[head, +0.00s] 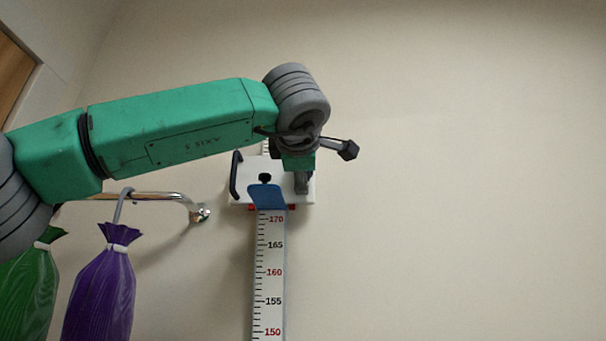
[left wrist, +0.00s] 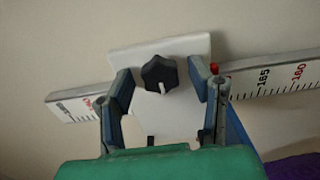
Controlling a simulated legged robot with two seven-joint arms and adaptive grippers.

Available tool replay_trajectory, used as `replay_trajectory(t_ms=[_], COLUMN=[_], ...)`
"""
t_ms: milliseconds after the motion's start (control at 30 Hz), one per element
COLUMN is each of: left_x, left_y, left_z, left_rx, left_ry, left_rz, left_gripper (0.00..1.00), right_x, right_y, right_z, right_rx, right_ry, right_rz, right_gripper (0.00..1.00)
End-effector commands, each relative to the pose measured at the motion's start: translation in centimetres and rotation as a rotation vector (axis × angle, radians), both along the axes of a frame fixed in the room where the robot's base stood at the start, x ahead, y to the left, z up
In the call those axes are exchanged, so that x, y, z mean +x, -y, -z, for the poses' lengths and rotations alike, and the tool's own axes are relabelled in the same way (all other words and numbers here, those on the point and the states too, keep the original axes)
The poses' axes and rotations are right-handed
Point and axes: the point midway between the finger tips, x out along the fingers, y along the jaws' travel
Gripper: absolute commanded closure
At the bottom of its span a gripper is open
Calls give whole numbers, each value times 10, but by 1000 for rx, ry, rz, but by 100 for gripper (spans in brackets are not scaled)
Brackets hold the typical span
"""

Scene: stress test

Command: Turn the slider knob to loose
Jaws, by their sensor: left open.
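The slider is a white block (head: 215,190) on the upright measuring rod (head: 270,270); its plate also shows in the left wrist view (left wrist: 185,47). A black lobed slider knob (left wrist: 160,73) is on this plate. My left gripper (head: 303,174) is at the slider's right part in the head view. In the left wrist view its two fingers are spread, one on each side of the knob, with gaps. The head view also shows a small black knob shape (head: 264,179) and a dark head on a rod (head: 348,150); I cannot tell which is this knob. No loose marking is legible.
A chrome wall rail (head: 165,195) with a purple bag (head: 102,295) and a green bag (head: 28,293) hangs at the left. The wall at the right is clear.

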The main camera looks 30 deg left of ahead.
Motion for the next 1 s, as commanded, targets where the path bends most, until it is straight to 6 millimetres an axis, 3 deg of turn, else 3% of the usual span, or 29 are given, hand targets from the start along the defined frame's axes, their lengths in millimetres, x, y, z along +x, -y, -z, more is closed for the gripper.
replay_trajectory(t_ms=[167,700,1000], left_x=[-7,-91,-102], left_y=[5,56,62], left_z=[0,1,1], left_rx=[1,0,-1], left_ry=[-1,0,1], left_rz=[1,1,-1], left_gripper=[52,52,52], right_x=[-2,-1,-1], right_y=[0,0,0], right_z=[0,0,0], right_rx=[0,0,0], right_ry=[1,2,2], right_rz=[0,0,0], right_gripper=[60,60,60])
